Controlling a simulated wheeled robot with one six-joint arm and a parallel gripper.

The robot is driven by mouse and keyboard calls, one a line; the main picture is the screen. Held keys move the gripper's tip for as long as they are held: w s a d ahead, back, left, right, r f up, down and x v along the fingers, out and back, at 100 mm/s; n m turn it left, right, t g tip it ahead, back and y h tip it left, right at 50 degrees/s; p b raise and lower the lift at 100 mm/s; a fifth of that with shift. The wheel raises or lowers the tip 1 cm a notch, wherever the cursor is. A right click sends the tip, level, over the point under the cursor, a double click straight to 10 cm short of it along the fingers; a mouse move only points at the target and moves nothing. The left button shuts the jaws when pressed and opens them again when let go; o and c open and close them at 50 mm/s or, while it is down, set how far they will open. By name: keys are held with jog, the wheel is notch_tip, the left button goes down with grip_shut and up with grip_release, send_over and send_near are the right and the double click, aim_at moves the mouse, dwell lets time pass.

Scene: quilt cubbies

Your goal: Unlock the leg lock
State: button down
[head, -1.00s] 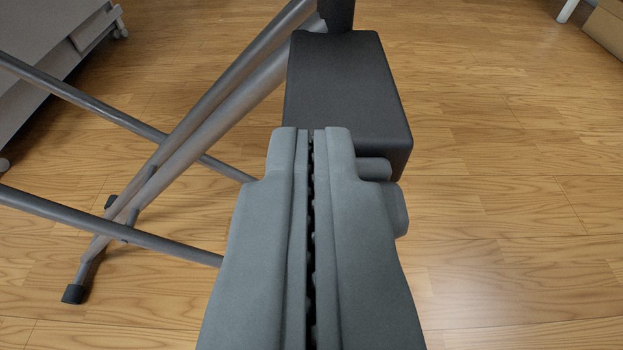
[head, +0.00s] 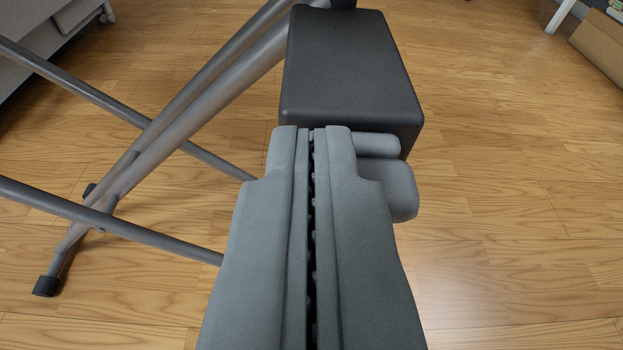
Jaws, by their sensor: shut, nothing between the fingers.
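A dark box-shaped block (head: 350,70) sits at the upper end of grey tubular legs (head: 185,120), just beyond my fingertips. Two rounded grey pieces show under its near end: a small upper one (head: 380,146) and a larger lower one (head: 400,190). They look like the leg lock's lever, but their left parts are hidden behind my gripper. My gripper (head: 312,132) is shut and empty, pointing forward. Its tips overlap the block's near lower edge in the picture; I cannot tell whether they touch it or the grey pieces.
Grey crossbars (head: 110,228) run from the left toward the area behind my gripper. One leg ends in a black foot (head: 46,286) on the wood floor. A grey cabinet (head: 40,40) stands top left, a cardboard box (head: 600,45) top right. The floor at right is clear.

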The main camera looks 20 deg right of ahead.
jog(key=shift+a+f+n, duration=0.15)
jog(key=shift+a+n, duration=0.05)
jog(key=shift+n, duration=0.5)
jog(key=shift+w+a+f+n+t+h, duration=0.15)
jog(key=shift+f+n+h, duration=0.55)
jog(key=shift+n, duration=1.25)
jog(key=shift+a+f+n+t+h, duration=0.1)
jog(key=shift+f+n+h, duration=0.55)
jog(key=shift+n, duration=1.35)
jog(key=shift+w+a+f+n+t+h, duration=0.15)
jog(key=shift+f+n+h, duration=0.5)
jog(key=shift+n, duration=1.3)
jog(key=shift+s+d, duration=0.1)
